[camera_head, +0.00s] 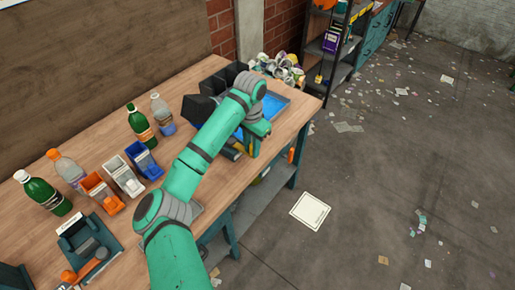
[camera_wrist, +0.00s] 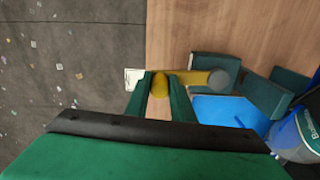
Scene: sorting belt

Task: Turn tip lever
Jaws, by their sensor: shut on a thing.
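The tip lever (camera_wrist: 198,77) is a yellow bar in the wrist view, with a rounded yellow knob at its left end and a grey round end (camera_wrist: 220,79) at its right. My gripper (camera_wrist: 160,84) has its two green fingers on either side of the knob and is shut on it. In the head view my gripper (camera_head: 250,144) is low at the right edge of the bench, and my arm hides most of the lever. A blue-bottomed tray (camera_wrist: 222,112) lies beside the lever and also shows in the head view (camera_head: 284,106).
Bottles (camera_head: 140,124) and small orange, white and blue bins (camera_head: 144,160) stand along the wooden bench (camera_head: 105,98). A heap of cans (camera_head: 280,70) lies behind the tray. A dark shelf (camera_head: 325,65) stands beyond. The floor at right is open, with scattered paper.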

